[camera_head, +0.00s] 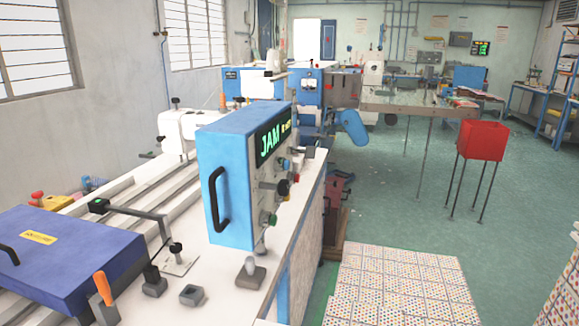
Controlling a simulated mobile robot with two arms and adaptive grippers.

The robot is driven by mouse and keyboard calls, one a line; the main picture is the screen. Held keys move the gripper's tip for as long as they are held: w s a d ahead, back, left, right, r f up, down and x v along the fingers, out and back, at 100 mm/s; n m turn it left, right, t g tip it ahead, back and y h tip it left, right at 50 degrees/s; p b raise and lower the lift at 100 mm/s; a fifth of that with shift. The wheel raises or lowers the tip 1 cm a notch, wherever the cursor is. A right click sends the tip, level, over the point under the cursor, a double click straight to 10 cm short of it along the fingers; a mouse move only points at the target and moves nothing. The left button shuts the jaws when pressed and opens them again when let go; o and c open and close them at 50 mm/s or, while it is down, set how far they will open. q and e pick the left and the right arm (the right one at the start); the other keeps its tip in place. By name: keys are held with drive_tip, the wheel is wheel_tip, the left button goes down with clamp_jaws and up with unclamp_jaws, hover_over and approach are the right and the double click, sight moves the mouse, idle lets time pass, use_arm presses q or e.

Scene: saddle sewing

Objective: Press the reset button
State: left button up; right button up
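A blue control box (228,170) stands upright on the white machine table in the camera_head view. Its front panel faces right and is seen at a steep angle. A dark display (273,139) at the top of the panel shows "JAM" in green letters, with smaller text beside it. Below it are several knobs and buttons, among them a green one (270,220) near the bottom and a small red one (296,177) at the right edge. No label is readable, so I cannot tell which is the reset button. Neither of my grippers is in view.
A black handle (217,199) sticks out from the box's left side. A grey lever block (251,274) stands in front of the box. A dark blue case (62,255) lies at the left. A red bin on legs (482,141) stands at the right. The green floor (385,205) is largely open.

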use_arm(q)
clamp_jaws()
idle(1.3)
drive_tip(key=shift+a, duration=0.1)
